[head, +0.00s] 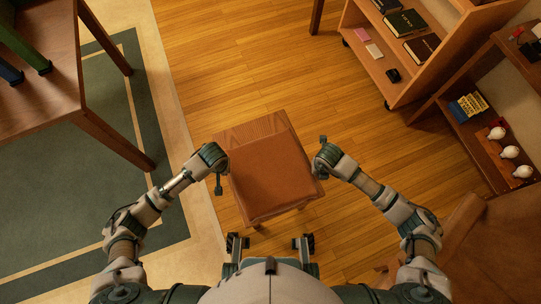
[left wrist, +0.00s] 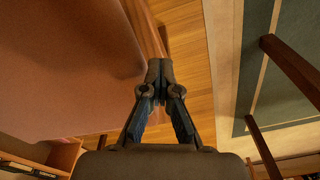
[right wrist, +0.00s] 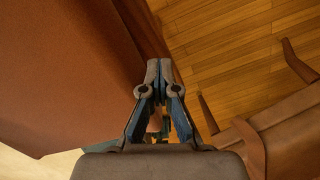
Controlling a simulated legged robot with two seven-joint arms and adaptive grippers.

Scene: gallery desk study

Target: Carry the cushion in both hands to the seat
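The cushion (head: 266,166) is a flat orange-brown square between my two grippers, over a small wooden stool-like piece (head: 250,131). I cannot tell whether it rests on the wood or is a little above it. My left gripper (head: 219,185) is at its left side and my right gripper (head: 321,168) at its right side. The cushion fills the left of the left wrist view (left wrist: 65,60) and of the right wrist view (right wrist: 60,70). In both wrist views the fingertips meet with nothing seen between them. Contact with the cushion is unclear.
A brown leather-like chair (head: 447,240) stands at the lower right. A wooden table (head: 50,95) is on the left, over a green rug (head: 90,200). Shelves with books (head: 425,75) and white bulb-like items (head: 509,152) line the right. The wooden floor (head: 240,60) behind the stool is clear.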

